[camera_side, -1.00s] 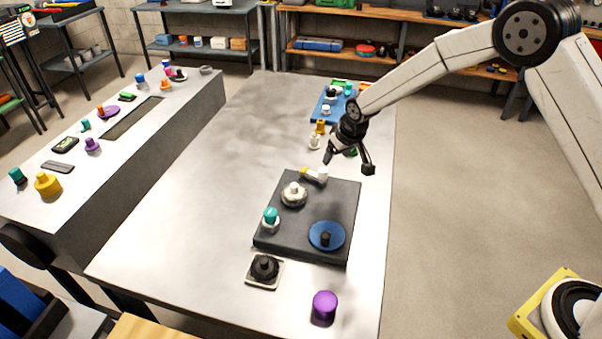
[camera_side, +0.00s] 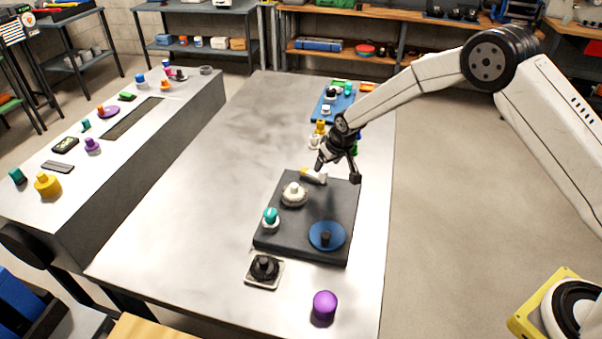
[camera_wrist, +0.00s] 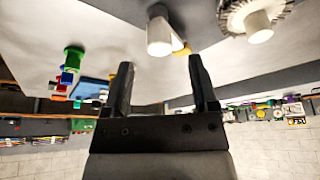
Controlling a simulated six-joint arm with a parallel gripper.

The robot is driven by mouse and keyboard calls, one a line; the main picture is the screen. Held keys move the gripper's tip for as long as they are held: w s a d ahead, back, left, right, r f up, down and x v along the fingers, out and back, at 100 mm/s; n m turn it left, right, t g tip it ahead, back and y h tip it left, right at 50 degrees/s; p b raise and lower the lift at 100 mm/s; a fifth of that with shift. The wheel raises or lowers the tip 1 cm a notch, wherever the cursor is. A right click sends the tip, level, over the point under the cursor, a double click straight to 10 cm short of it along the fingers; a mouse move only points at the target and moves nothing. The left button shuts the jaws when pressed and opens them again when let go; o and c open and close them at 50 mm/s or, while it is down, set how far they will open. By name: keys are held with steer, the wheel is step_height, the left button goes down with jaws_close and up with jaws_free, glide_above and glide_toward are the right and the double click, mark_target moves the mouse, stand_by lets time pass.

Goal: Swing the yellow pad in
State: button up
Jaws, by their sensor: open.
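The yellow pad (camera_side: 306,171) is at the left end of a short white arm (camera_side: 320,178) at the far edge of the dark board (camera_side: 340,195). In the wrist view the yellow pad (camera_wrist: 182,48) shows partly behind a white cylinder (camera_wrist: 159,33). My gripper (camera_side: 337,172) is open and empty, above the board's far edge, close to the white arm and to its right. In the wrist view the cylinder appears beyond and between my fingertips (camera_wrist: 160,65). I see no contact.
On the board are a white round part (camera_side: 294,195), a teal-topped knob (camera_side: 270,217) and a blue disc (camera_side: 327,236). A black knob (camera_side: 264,268) and a purple cylinder (camera_side: 324,306) stand nearer the camera. A blue tray (camera_side: 330,104) lies behind. The table's left side is clear.

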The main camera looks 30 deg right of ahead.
mark_target(324, 170)
steer(key=shift+x, duration=2)
jaws_close()
